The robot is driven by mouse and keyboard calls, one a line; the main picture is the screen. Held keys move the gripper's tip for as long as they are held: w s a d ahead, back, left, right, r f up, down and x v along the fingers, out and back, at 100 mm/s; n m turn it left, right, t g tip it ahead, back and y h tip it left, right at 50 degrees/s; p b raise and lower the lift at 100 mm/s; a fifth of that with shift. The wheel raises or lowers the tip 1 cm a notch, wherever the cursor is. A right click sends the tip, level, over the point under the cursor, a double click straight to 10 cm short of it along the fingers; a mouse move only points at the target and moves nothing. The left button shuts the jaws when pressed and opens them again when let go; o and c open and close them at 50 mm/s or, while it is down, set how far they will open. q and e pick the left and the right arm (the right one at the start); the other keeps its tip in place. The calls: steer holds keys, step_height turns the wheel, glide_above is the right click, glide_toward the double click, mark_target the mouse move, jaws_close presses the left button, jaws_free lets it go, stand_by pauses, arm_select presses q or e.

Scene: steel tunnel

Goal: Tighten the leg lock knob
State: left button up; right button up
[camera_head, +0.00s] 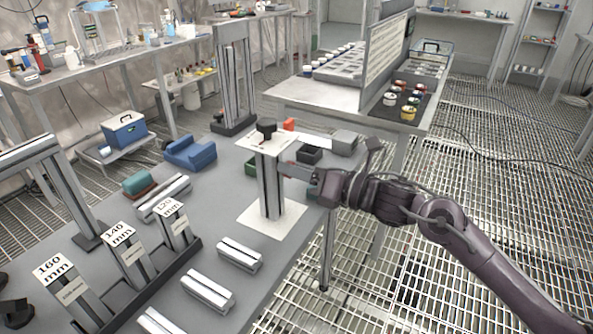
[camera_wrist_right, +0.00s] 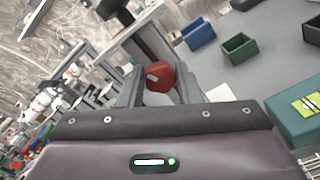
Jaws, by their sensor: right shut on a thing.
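An upright metal profile leg (camera_head: 270,185) stands on a white plate (camera_head: 262,222) near the table's right edge, with a black knob (camera_head: 266,128) on top. In the head view, the leg and gripper mostly hide this knob. My left gripper is not in view.
Labelled height blocks (camera_head: 128,254) stand at front left. Loose profile pieces (camera_head: 240,254) lie in front of the leg. A blue bin (camera_head: 190,153), a green bin (camera_wrist_right: 238,48) and a grey box (camera_head: 343,143) are near the leg. A second bench (camera_head: 300,94) stands behind.

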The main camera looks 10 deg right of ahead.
steer(key=shift+m, duration=0.3)
steer(key=o, duration=1)
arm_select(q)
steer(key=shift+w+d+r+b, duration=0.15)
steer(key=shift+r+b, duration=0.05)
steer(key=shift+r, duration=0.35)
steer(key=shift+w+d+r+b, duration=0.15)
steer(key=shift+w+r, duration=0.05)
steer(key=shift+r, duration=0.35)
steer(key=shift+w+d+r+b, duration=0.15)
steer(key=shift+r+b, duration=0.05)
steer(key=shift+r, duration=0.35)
arm_select(e)
steer(key=shift+v, duration=3.9)
